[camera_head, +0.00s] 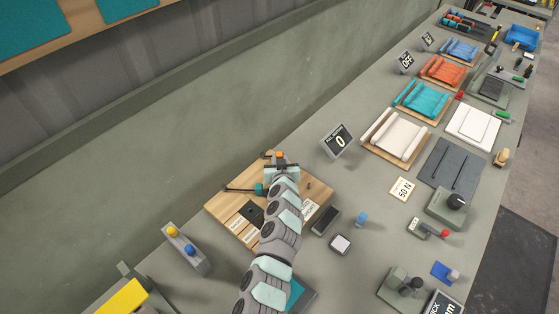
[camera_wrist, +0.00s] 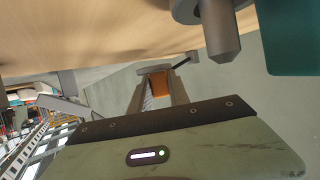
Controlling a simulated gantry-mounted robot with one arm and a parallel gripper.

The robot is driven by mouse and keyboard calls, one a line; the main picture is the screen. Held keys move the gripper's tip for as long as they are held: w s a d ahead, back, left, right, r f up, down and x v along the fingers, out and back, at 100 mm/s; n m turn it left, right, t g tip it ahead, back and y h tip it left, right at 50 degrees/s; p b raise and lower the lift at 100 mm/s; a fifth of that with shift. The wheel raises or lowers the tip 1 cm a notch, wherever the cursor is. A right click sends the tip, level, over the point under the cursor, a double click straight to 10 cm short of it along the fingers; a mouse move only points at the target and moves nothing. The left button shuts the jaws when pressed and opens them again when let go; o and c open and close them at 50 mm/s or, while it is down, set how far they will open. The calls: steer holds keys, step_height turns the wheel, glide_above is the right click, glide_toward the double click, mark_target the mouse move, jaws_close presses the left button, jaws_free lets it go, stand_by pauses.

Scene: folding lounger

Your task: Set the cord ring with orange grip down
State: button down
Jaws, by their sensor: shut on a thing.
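The orange grip (camera_head: 279,155) of the cord ring shows at the far end of my gripper (camera_head: 276,160), near the back edge of a wooden board (camera_head: 318,189). In the wrist view the orange grip (camera_wrist: 160,84) sits between the two fingers of my gripper (camera_wrist: 157,80), which are shut on it. A grey bar or rim shows just past the fingertips. The cord and the ring's full shape are hidden or too small to make out. I cannot tell whether the ring touches the board.
On the board, a dark rod with a teal part (camera_head: 259,189) lies left of my arm, and labelled plates (camera_head: 240,225) lie in front. A display reading 0 (camera_head: 338,141) stands to the right. A grey wall rises behind.

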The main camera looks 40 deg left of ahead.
steer(key=shift+f, duration=0.15)
steer(key=shift+f+b, duration=0.75)
steer(key=shift+f, duration=0.05)
steer(key=c, duration=1.6)
jaws_free()
steer(key=shift+d, duration=0.1)
steer(key=o, duration=0.4)
steer(key=shift+s+f, duration=0.1)
steer(key=shift+f, duration=0.2)
steer(key=shift+c, duration=0.2)
steer(key=shift+r+p, duration=0.65)
steer(key=shift+p, duration=0.1)
steer(key=shift+r, duration=0.1)
steer(key=shift+r+v, duration=0.2)
steer(key=shift+v, duration=2.8)
steer(key=shift+r+v, duration=0.2)
steer(key=shift+v, duration=2.8)
